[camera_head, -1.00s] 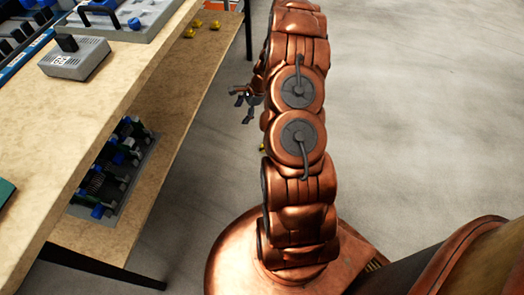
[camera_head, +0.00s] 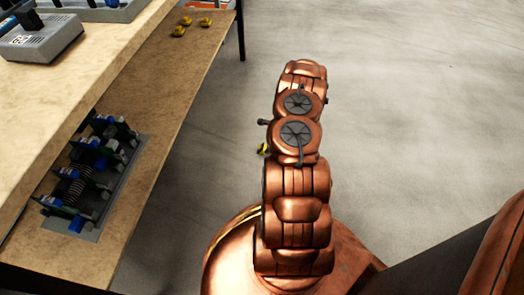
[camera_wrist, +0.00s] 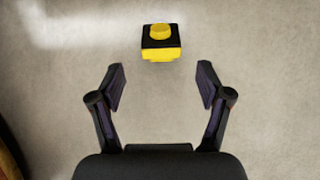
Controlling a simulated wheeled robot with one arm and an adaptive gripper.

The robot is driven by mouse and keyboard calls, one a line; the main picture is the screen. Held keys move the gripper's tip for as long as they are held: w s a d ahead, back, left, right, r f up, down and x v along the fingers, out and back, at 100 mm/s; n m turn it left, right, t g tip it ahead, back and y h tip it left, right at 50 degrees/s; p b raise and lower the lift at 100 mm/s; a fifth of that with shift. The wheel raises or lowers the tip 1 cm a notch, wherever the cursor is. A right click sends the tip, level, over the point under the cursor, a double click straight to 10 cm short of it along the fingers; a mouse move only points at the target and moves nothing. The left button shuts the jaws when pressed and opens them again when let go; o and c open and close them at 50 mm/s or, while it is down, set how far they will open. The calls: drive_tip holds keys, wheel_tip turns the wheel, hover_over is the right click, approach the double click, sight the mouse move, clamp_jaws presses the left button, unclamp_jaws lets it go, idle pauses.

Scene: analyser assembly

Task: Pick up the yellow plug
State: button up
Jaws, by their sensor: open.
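A yellow plug with a black middle (camera_wrist: 161,52) lies on the grey floor, near the top centre of the wrist view. In the head view a small yellow piece (camera_head: 263,149) shows on the floor, mostly hidden behind my arm. My gripper (camera_wrist: 161,68) is open and empty, with its two dark fingers spread left and right. The plug appears just beyond the fingertips, centred between them, and not touched by them. In the head view my gripper is mostly hidden behind my arm.
A wooden bench (camera_head: 100,75) stands on the left, with a grey box (camera_head: 42,38) on top. Its lower shelf (camera_head: 160,125) holds several yellow plugs (camera_head: 179,31) and a tray of blue and green parts (camera_head: 90,175). The floor (camera_head: 420,110) to the right is clear.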

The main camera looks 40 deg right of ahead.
drive_tip(key=shift+b+x, duration=1.5)
drive_tip(key=shift+x, duration=1.15)
drive_tip(key=shift+d, duration=0.15)
clamp_jaws()
drive_tip(key=shift+r+p, duration=0.45)
drive_tip(key=shift+r, duration=0.1)
drive_tip(key=r, duration=0.1)
drive_tip(key=r+p, duration=0.1)
drive_tip(key=p, duration=0.1)
drive_tip(key=shift+s+a+r, duration=0.25)
drive_tip(key=shift+s+r, duration=0.15)
drive_tip(key=s+a+p, duration=0.1)
drive_tip(key=s+a, duration=0.1)
drive_tip(key=s, duration=0.2)
drive_tip(key=s+a+p, duration=0.1)
drive_tip(key=s, duration=0.4)
drive_tip(key=s+a+r+p, duration=0.1)
drive_tip(key=s+a, duration=0.1)
drive_tip(key=s, duration=0.3)
drive_tip(key=shift+a, duration=0.3)
drive_tip(key=shift+r+p, duration=0.2)
drive_tip(key=shift+p, duration=0.1)
